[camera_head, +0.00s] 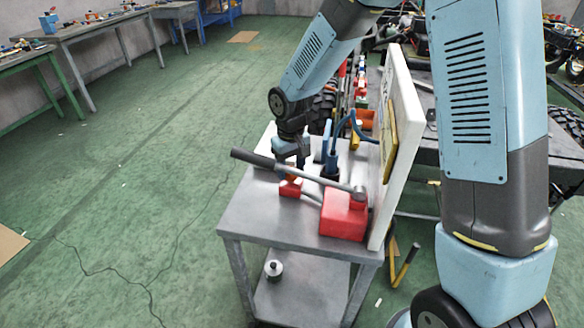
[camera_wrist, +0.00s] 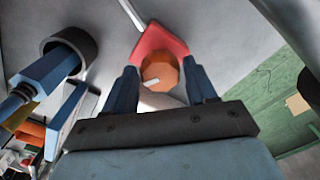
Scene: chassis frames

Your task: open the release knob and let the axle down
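The release knob (camera_wrist: 160,74) is orange, with a short white mark on it, and sits in a red housing (camera_wrist: 158,42). In the head view the red housing (camera_head: 290,188) stands on a metal cart, its orange knob (camera_head: 292,173) partly hidden under my gripper. My gripper (camera_head: 292,163) points down over it. In the wrist view the blue fingers of my gripper (camera_wrist: 161,75) stand apart, one on each side of the knob, with narrow gaps seeming to show; contact is hard to judge. I cannot pick out the axle for certain.
On the cart (camera_head: 270,222), a red pump block (camera_head: 343,217) carries a long lever (camera_head: 300,171) passing close in front of my gripper. A blue tool in a dark round holder (camera_wrist: 68,48) stands close by. A white upright panel (camera_head: 403,130) edges the cart's right side.

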